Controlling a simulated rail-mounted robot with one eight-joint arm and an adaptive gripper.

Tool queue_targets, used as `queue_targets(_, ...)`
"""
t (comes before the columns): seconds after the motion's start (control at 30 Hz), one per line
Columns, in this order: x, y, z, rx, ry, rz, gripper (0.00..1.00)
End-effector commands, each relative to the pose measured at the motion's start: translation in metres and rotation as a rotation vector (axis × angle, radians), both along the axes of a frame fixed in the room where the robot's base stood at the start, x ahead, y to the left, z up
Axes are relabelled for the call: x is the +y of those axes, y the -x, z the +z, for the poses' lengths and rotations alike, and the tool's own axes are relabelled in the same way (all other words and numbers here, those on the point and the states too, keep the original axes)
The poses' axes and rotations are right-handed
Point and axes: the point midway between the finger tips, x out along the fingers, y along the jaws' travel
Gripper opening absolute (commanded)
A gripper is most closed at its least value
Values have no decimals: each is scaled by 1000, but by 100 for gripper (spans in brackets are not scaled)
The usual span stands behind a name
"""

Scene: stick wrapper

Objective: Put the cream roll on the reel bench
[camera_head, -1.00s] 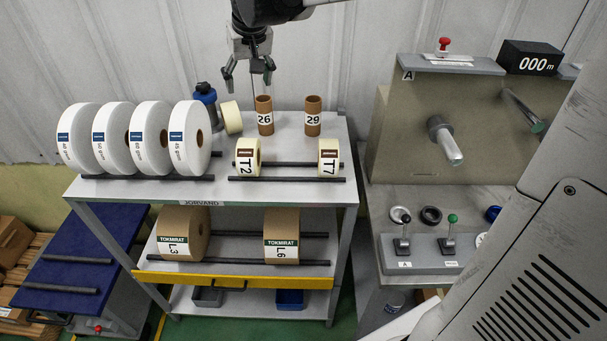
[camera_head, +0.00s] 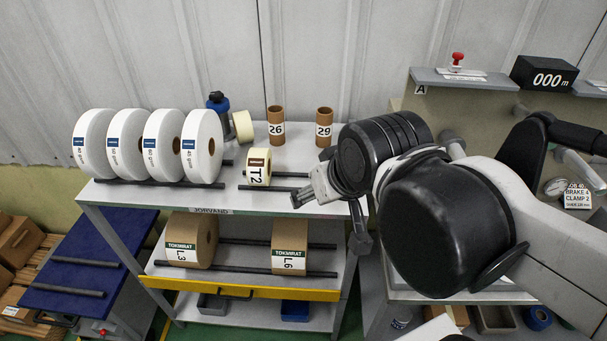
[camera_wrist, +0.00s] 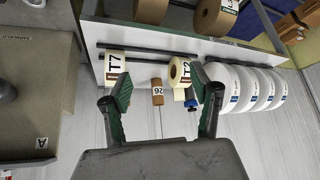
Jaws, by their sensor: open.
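A cream roll labelled T2 (camera_head: 257,167) rests on the rods at the front of the grey bench top (camera_head: 225,188). A second cream roll, T7 (camera_wrist: 115,66), shows in the wrist view; my arm hides it in the head view. A small plain cream roll (camera_head: 243,125) stands farther back. The wrist view also shows T2 (camera_wrist: 180,72). My gripper (camera_head: 337,215) is open and empty by the bench's right front. In the wrist view its fingers (camera_wrist: 165,88) are spread, with T7 near the left finger and T2 near the right. I cannot tell which bench is the reel bench.
Several white rolls (camera_head: 201,147) stand left of T2. Cardboard cores 26 (camera_head: 276,126) and 29 (camera_head: 324,127) stand behind. Brown rolls L3 (camera_head: 190,240) and L6 (camera_head: 289,246) lie on the lower shelf. A blue-topped bench (camera_head: 65,270) with bare rods is at left; a machine panel is at right.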

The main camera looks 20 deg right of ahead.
Motion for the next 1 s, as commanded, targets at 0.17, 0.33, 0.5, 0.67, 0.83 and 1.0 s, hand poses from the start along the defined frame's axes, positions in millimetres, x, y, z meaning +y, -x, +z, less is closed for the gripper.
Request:
queue_targets(0.17,0,6,-5,-6,1,1,62)
queue_targets(0.33,0,6,-5,-6,1,1,62)
queue_targets(0.5,0,6,-5,-6,1,1,62)
queue_targets(0.67,0,-4,5,6,-1,1,62)
queue_targets(0.83,2,-38,36,49,-3,-1,62)
queue_targets(1.0,4,-81,68,105,-6,-2,62)
